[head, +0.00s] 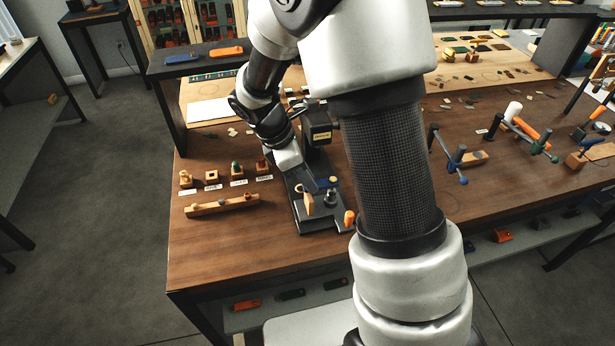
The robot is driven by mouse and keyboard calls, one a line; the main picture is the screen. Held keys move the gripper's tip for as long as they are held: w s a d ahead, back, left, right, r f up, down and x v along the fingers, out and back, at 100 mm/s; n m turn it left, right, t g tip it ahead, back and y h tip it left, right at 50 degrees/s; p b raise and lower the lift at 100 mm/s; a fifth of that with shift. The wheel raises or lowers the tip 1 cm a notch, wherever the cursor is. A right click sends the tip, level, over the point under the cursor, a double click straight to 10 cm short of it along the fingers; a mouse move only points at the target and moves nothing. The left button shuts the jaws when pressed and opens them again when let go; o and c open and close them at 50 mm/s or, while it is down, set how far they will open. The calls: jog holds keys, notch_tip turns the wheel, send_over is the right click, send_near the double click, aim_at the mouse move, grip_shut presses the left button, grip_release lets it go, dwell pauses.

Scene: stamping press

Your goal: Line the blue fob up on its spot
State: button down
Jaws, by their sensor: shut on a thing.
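The blue fob (326,183) is a small flat dark-blue piece over the dark base of the stamping press (317,134). My gripper (308,184) reaches down at the press from the upper left, its fingers at the fob's left end. It is shut on the fob, though the fingertips are small and dark here. A tan upright piece (308,204) and a dark round post (330,198) stand below the fob on the base. The fob's spot cannot be made out, and I cannot tell whether the fob touches anything beneath it.
Several small wooden blocks (212,178) with labels stand left of the press, behind a wooden rail (222,205). An orange-topped piece (349,218) is right of the base. Clamps and a mallet (512,112) lie further right. The wooden table's (240,240) front left is clear.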

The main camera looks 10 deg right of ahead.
jog(key=shift+f+b, duration=0.7)
jog(key=shift+f, duration=0.6)
jog(key=shift+r, duration=0.1)
jog(key=c, duration=1.5)
grip_release()
jog(key=shift+c, duration=0.8)
notch_tip(320, 180, up, 7)
jog(key=p, duration=0.6)
